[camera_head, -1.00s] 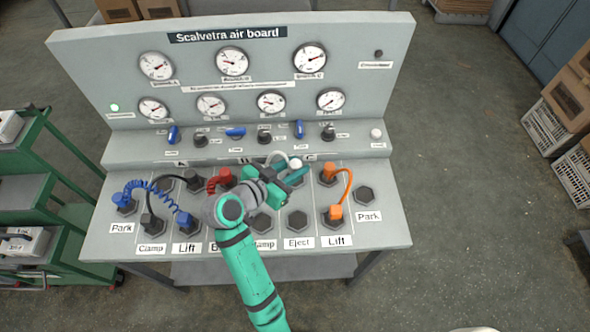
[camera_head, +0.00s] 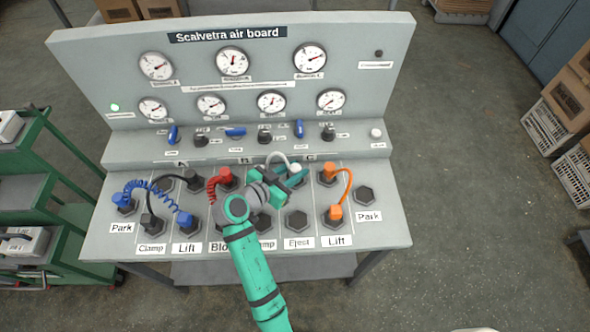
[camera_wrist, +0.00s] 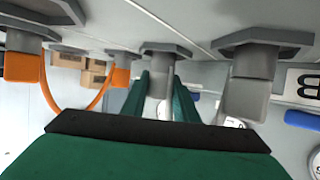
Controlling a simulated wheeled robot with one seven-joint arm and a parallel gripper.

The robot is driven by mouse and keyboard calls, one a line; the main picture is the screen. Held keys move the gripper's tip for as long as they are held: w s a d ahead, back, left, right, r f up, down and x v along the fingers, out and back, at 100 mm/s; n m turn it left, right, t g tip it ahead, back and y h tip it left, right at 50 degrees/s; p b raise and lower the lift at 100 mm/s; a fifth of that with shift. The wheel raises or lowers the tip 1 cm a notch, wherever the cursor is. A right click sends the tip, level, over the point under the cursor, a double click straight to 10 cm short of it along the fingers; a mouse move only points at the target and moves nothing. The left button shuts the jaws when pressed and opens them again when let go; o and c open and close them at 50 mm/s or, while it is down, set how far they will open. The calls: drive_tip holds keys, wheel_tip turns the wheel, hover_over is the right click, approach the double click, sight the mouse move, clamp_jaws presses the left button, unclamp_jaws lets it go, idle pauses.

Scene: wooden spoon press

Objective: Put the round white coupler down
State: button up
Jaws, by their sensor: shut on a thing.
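The round white coupler (camera_head: 295,168) shows in the head view at the back row of the board's sockets, on a short pale hose. My gripper (camera_head: 291,179) is shut on it, with its green fingers on either side. In the wrist view my fingers (camera_wrist: 168,98) flank a pale coupler body close to a hexagonal socket. Part of the coupler is hidden by the fingers, and I cannot tell whether it is seated in the socket.
Orange couplers (camera_head: 335,213) on an orange hose stand just right of my gripper. A red coupler (camera_head: 226,176) is to the left, with blue and black ones farther left. An empty Park socket (camera_head: 364,195) is at the right. Gauges and blue valves stand behind.

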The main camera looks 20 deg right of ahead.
drive_tip(key=o, duration=1.1)
drive_tip(key=shift+f, duration=0.1)
drive_tip(key=shift+s+a+r, duration=0.1)
drive_tip(key=shift+a+r, duration=0.1)
drive_tip(key=shift+r, duration=0.05)
drive_tip(key=v, duration=1.1)
drive_tip(key=shift+s+a, duration=0.2)
